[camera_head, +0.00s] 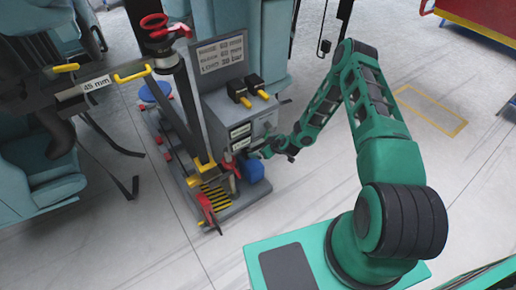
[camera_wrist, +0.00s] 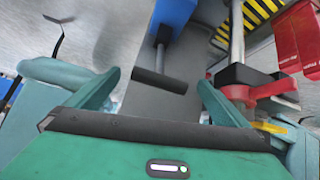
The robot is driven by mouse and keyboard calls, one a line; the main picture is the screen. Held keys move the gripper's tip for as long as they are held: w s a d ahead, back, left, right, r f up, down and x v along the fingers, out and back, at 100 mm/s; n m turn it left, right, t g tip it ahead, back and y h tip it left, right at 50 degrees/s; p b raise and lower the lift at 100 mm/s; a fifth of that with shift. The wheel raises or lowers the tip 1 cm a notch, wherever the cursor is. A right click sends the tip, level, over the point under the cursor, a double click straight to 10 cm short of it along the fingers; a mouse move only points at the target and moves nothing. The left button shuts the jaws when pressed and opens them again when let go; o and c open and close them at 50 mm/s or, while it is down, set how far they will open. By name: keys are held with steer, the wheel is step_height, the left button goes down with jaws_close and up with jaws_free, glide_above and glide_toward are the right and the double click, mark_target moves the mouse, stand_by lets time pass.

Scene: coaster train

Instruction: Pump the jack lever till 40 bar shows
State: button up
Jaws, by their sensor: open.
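In the wrist view, a black crossbar handle (camera_wrist: 160,80) sits on a grey rod leading up to a blue block (camera_wrist: 176,12); this looks like the jack lever. My gripper (camera_wrist: 158,84) is open, its two green fingers on either side of the handle; I cannot tell whether they touch it. In the head view my gripper (camera_head: 254,152) is beside the grey box, just above the blue block (camera_head: 252,170), and the handle is hidden or too small to see. The grey box (camera_head: 240,112) carries small white display plates, too small to read.
A sign (camera_head: 221,54) ends in a bar figure that I cannot read surely. Red clamps (camera_head: 208,212) and yellow-black stripes (camera_head: 216,196) are on the jack base beside a dark column (camera_head: 188,105). A 45 mm label (camera_head: 97,84) is at left. Teal seats stand around.

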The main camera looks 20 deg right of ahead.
steer(key=shift+x, duration=2.05)
